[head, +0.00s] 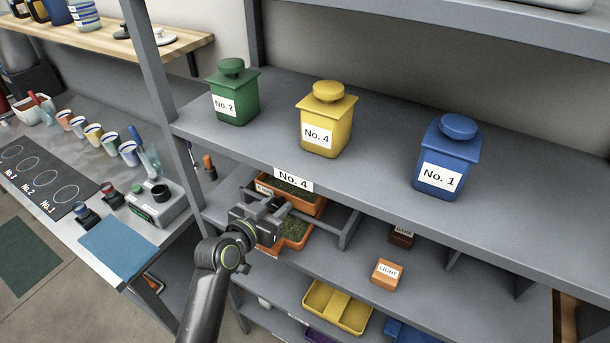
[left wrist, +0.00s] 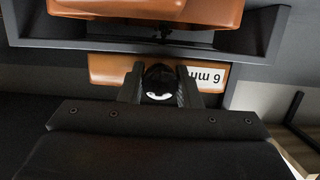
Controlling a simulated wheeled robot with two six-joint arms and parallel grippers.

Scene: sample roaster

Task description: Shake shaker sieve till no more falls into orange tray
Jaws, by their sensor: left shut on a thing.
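The shaker sieve (head: 312,207) is an orange box holding green beans, on the middle shelf under the "No. 4" shelf label. Its front, with a "6 mm" label upside down, shows in the left wrist view (left wrist: 215,75). The orange tray (head: 296,243) sits just below it with green beans in it; an orange surface at the top of the left wrist view (left wrist: 150,10) seems to be this tray. My left gripper (head: 272,210) is shut on a dark round knob (left wrist: 160,82) at the sieve's front. The gripper partly hides sieve and tray. My right gripper is not in view.
A grey frame (head: 345,232) stands right beside the sieve. Green (head: 234,100), yellow (head: 325,125) and blue (head: 445,160) canisters stand on the shelf above. A "LIGHT" box (head: 387,272) is to the right. A bench with a scale (head: 158,205) and cups is at left.

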